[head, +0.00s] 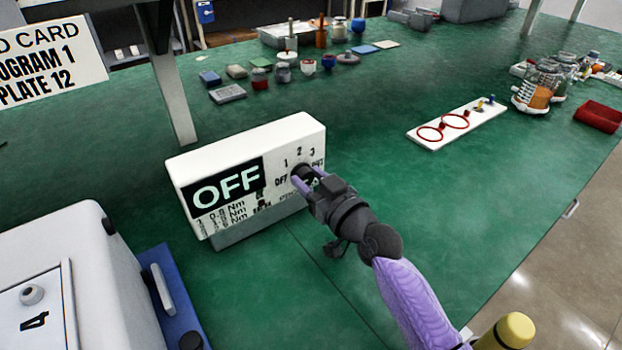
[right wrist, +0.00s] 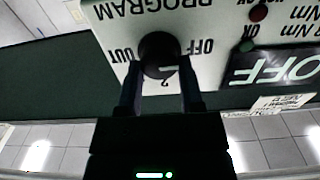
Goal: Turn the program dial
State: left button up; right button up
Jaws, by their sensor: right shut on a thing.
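The white controller box (head: 246,150) stands on the green bench with a black display reading "OFF" (head: 227,186). Its black program dial (head: 303,171) is on the right part of the front face, with 1, 2, 3 and OFF marked around it. My right gripper (head: 308,183) reaches in from the lower right and is shut on the dial. In the right wrist view the two fingers (right wrist: 160,88) are on either side of the round dial (right wrist: 160,52), and the face appears upside down. The fingers partly hide the labels. My left gripper is not in view.
A white card (head: 45,60) at upper left reads "PROGRAM 1" and "PLATE 12", partly cut off. A white machine (head: 60,275) stands at lower left beside a blue mat (head: 160,262). A white board with red rings (head: 457,124) and small parts lie farther back.

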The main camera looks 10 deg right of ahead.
grip_shut()
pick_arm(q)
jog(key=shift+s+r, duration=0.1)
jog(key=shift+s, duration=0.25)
pick_arm(e)
jog(key=shift+m, duration=0.3)
jog(key=m, duration=0.3)
jog(key=shift+d+m+p, duration=0.1)
jog(key=shift+m+p, duration=0.2)
jog(key=shift+p, duration=0.05)
jog(key=shift+m, duration=1.7)
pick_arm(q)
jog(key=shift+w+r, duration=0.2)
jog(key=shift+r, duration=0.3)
pick_arm(e)
jog(key=shift+m, duration=0.6)
